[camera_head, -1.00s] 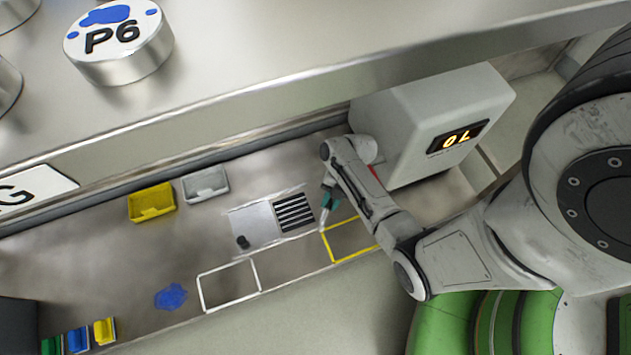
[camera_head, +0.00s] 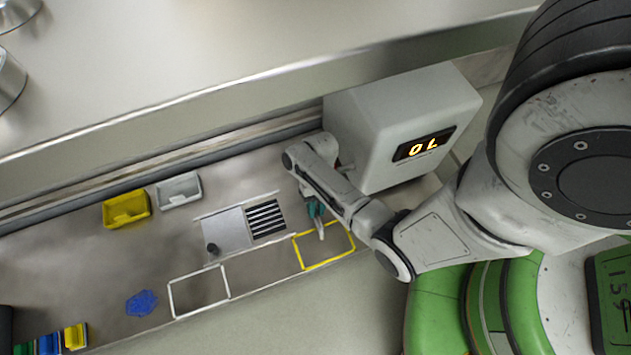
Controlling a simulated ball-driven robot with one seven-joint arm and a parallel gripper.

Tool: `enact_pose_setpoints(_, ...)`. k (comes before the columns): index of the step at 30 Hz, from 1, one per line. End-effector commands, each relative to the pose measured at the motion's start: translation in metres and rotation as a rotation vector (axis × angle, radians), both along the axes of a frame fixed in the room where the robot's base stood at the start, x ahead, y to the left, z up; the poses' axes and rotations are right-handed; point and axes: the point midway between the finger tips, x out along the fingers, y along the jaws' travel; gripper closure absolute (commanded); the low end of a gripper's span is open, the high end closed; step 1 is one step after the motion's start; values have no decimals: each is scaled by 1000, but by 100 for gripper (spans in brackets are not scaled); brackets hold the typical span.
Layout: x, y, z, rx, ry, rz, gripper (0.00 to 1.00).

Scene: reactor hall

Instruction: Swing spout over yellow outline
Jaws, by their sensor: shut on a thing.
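The yellow outline (camera_head: 330,259) is marked on the counter below the grey dispenser box (camera_head: 375,115). My gripper (camera_head: 318,222), with teal fingers, is low over the outline's upper part. It is shut, and a small pale piece shows at its fingertips, seemingly the spout (camera_head: 321,233). The rest of the spout is hidden behind my arm, so I cannot see how it joins the box.
A grey plate (camera_head: 226,230) with a dark knob and a black slotted grille (camera_head: 266,217) lie left of my gripper. Further left are a white outline (camera_head: 199,312), a blue patch (camera_head: 141,303), a yellow tray (camera_head: 126,208) and a grey tray (camera_head: 179,189). A steel ledge overhangs behind.

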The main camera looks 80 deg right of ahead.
Motion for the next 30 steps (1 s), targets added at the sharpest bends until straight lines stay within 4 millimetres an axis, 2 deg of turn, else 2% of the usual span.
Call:
enact_pose_setpoints(14, -1, 1, -1, -1, 1, 13, 100)
enact_pose_setpoints(15, -1, 0, -1, -1, 0, 12, 78)
enact_pose_setpoints(21, -1, 0, -1, -1, 1, 11, 59)
enact_pose_setpoints(23, -1, 0, 0, -1, 0, 12, 54)
enact_pose_setpoints(30, 0, 0, 1, -1, 0, 12, 54)
